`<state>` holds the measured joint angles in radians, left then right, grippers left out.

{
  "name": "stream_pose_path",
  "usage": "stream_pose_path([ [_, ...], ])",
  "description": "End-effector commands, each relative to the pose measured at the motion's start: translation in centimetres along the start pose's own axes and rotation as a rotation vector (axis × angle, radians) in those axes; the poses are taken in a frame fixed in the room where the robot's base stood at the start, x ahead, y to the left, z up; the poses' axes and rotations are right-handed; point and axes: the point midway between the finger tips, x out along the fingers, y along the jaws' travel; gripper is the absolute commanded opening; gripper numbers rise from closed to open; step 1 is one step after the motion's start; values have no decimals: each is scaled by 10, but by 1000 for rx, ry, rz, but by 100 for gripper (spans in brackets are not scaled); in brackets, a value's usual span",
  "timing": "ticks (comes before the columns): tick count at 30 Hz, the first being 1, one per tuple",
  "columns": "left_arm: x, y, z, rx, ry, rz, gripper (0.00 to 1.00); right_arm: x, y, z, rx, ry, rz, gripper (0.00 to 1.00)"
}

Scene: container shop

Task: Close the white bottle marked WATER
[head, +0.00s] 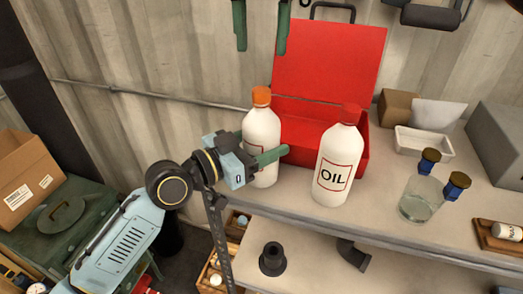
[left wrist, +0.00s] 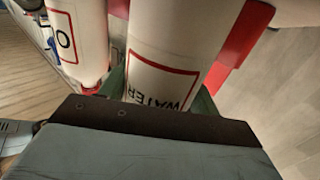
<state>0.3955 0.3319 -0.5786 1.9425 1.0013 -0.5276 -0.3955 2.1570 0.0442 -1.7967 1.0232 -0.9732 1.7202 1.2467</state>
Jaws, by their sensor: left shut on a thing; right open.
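The white bottle marked WATER (head: 262,130) stands upright on the shelf, with an orange cap (head: 261,96) on its mouth. I cannot tell how tightly the cap sits. In the left wrist view the bottle's red-framed WATER label (left wrist: 160,80) is readable, upside down. My left gripper (head: 266,150) is shut around the bottle's body, its near green finger across the front; the far finger is mostly hidden. My right gripper (head: 262,35) hangs open and empty above the bottle, its two green fingers pointing down at the top edge.
A white OIL bottle (head: 338,165) with a red cap stands to the right. An open red box (head: 328,65) stands behind both. A glass of liquid (head: 421,202), a white tray (head: 424,143) and a wooden tray (head: 497,238) sit farther right. Black pipe parts (head: 272,260) lie on a lower shelf.

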Motion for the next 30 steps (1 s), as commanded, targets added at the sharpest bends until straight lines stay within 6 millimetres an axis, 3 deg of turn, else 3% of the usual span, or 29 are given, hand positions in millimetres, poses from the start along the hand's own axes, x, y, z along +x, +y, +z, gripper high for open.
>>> stream_pose_path([
  [8,0,0,0,0,0,0,0,0,1,-1,-360,2,-2,45],
  [30,0,0,0,0,0,0,0,1,2,-2,-1807,7,-1,45],
])
